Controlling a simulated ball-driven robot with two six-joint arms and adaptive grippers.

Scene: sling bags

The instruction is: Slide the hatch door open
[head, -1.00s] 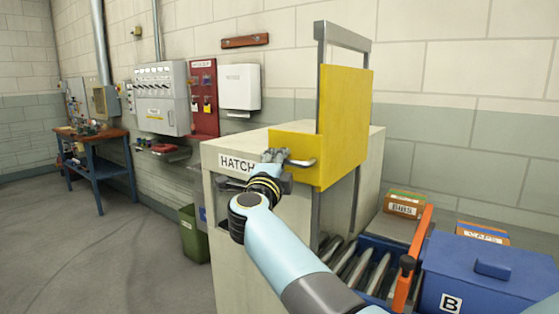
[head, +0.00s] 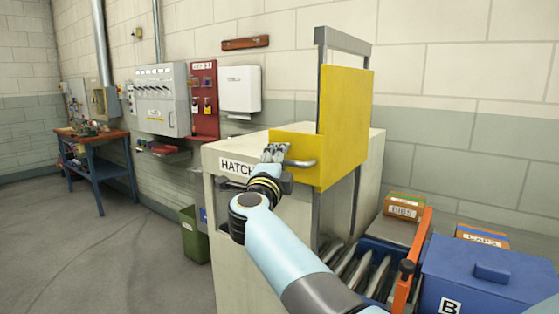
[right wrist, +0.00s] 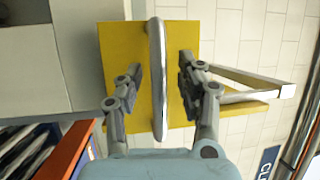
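The yellow hatch door (head: 345,120) stands raised in a grey metal frame (head: 321,50) above a pale cabinet marked HATCH (head: 236,166). A grey bar handle (head: 300,163) is on the door's lower left part. My right gripper (head: 275,153) is at this handle. In the right wrist view, the handle (right wrist: 157,80) runs between the two fingers of my right gripper (right wrist: 160,78), with a gap on each side. The fingers are open and not closed on the bar. The handle's far end is hidden by the gripper in the head view. My left gripper is not in view.
A roller conveyor (head: 365,270) with an orange rail (head: 411,262) runs right of the cabinet. A green bin (head: 194,235) stands left of the cabinet. Open floor lies at the left.

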